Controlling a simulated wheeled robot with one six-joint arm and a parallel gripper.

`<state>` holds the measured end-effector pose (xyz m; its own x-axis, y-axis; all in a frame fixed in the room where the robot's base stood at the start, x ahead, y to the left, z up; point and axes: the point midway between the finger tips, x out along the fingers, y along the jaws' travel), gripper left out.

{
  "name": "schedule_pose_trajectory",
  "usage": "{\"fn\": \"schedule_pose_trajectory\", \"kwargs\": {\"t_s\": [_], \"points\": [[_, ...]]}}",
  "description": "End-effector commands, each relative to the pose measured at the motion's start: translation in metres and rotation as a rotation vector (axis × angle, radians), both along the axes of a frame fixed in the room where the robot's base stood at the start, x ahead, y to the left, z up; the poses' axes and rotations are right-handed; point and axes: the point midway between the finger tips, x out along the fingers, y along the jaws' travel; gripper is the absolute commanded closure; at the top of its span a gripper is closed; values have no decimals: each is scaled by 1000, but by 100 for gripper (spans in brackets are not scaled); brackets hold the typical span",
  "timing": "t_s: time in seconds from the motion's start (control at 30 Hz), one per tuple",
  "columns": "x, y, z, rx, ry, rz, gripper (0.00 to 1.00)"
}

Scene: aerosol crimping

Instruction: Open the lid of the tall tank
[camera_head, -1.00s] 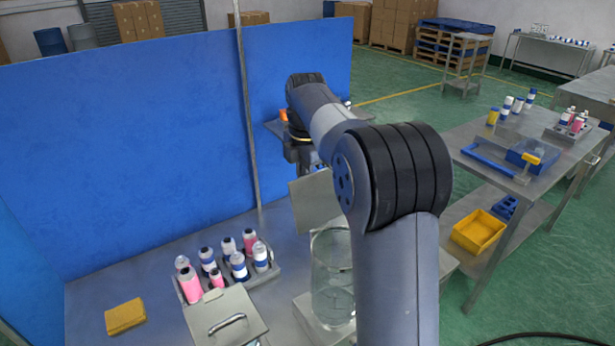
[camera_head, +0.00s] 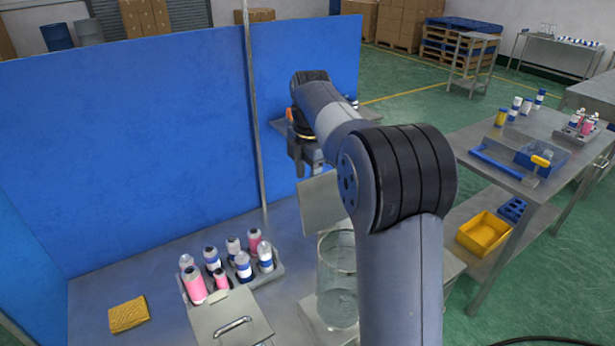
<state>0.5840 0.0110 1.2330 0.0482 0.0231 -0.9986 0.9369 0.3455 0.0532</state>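The tall tank is a clear glass cylinder (camera_head: 337,292) on a light base, partly hidden behind my arm. A flat grey square plate (camera_head: 319,208) stands tilted up at its back edge and looks like its lid, raised; the hinge is hidden. The glass top looks uncovered. My gripper (camera_head: 306,168) hangs dark beyond and above the plate, near the blue partition. It appears apart from the plate. Its fingers are too small and hidden to tell open from shut.
A lower metal box with a handled, shut lid (camera_head: 229,318) stands left of the tank. Behind it a tray (camera_head: 270,284) holds several pink, white and blue bottles. A yellow sponge (camera_head: 129,315) lies left. The blue partition (camera_head: 120,150) closes the back. A side table (camera_head: 548,195) stands right.

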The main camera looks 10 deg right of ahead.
Motion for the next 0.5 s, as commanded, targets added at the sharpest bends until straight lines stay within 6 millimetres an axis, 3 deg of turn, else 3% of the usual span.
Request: {"fn": "schedule_pose_trajectory", "kwargs": {"t_s": [0.3, 0.5], "points": [[-2, -1, 67, 3, -21, 1, 67], [-6, -2, 94, 2, -15, 1, 67]]}}
